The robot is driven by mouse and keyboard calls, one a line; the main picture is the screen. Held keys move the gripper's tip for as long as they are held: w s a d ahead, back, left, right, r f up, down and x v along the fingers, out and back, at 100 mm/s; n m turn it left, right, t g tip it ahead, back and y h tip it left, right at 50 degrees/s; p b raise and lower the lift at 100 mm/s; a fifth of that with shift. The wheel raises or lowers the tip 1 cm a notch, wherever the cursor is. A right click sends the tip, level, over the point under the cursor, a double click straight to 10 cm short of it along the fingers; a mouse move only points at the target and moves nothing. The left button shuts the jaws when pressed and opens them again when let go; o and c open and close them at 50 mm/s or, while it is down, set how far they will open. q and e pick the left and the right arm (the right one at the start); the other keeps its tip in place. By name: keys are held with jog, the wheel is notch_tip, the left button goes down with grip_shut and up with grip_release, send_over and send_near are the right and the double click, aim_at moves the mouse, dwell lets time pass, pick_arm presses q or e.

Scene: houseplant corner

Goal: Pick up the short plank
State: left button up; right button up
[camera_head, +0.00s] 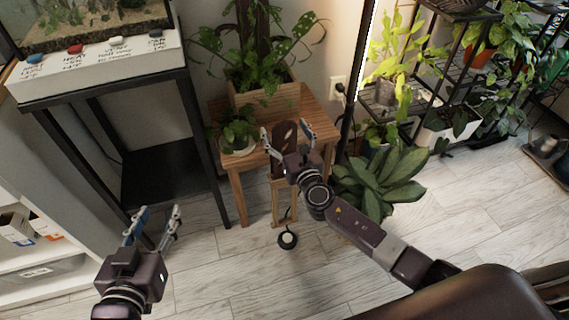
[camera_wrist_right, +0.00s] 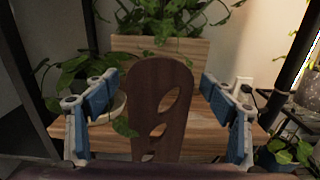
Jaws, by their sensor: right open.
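A dark brown board with a rounded top and leaf-shaped cut-outs, which looks like the short plank (camera_head: 284,137), stands upright at the front edge of the wooden plant table. In the right wrist view the short plank (camera_wrist_right: 160,85) rises between the fingers, with a gap on either side. My right gripper (camera_head: 287,131) is open around it; its blue finger pads (camera_wrist_right: 104,92) are apart from the board. The board's lower part is hidden by the gripper in the head view. My left gripper (camera_head: 158,215) is open and empty over the floor at the lower left.
The wooden table (camera_head: 218,113) bears a planter box (camera_head: 283,97) and a small potted plant (camera_head: 238,133). A light wooden stand (camera_head: 284,188) is below the board. A dark metal aquarium stand (camera_head: 205,150) is left; a large-leaved plant (camera_head: 380,180) is right.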

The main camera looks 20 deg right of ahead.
jog(key=c, duration=1.7)
jog(key=shift+c, duration=0.3)
jog(key=shift+r, duration=0.15)
